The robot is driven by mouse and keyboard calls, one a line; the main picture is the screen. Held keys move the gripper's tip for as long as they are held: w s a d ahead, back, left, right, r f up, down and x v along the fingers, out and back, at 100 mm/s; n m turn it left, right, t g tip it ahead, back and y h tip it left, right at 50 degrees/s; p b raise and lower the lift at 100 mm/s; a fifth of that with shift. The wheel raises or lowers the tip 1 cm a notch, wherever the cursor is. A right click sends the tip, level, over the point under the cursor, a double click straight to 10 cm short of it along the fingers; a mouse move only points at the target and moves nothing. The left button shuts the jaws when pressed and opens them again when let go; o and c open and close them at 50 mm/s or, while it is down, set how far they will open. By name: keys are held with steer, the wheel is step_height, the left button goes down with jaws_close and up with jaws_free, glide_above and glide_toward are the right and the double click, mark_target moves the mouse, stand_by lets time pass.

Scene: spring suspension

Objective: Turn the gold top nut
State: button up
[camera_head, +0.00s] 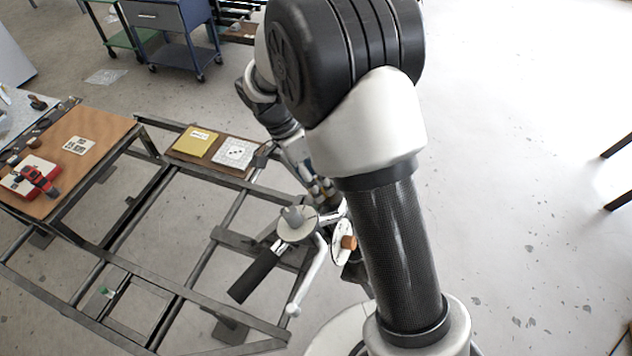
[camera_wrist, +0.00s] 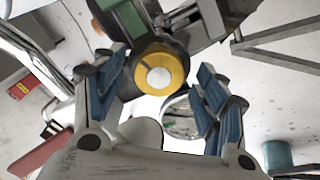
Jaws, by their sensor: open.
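The gold top nut (camera_wrist: 176,62) shows in the wrist view as a yellow-gold ring around a pale round centre. My gripper (camera_wrist: 160,70) is open, with one blue-padded finger to the left of the nut and one to the right. Gaps show between the pads and the nut, and I see no contact. I cannot tell the height of the fingertips relative to it. In the head view my arm covers much of the work area, and I cannot make out the gold nut there.
A metal frame table (camera_head: 175,272) fills the lower left. A round grey-white plate (camera_head: 297,226) and a black handle (camera_head: 255,276) sit near its right end. A wooden board (camera_head: 88,130) holds a red tool (camera_head: 38,180). Open floor lies right.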

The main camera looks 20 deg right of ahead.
steer(key=v, duration=1)
steer(key=shift+r, duration=0.3)
steer(key=shift+a, duration=0.15)
steer(key=s+d+r+n+t+y, duration=0.2)
steer(key=s+d+r+n+t, duration=0.1)
steer(key=s+r+n, duration=0.55)
steer(key=s+d+n+t+y, duration=0.1)
steer(key=s+n+t, duration=0.3)
steer(key=s, duration=1.1)
steer(key=f+n, duration=0.1)
steer(key=n, duration=0.2)
steer(key=shift+d+y, duration=0.2)
steer(key=shift+y, duration=0.2)
steer(key=shift+s+r, duration=0.1)
steer(key=shift+s, duration=0.05)
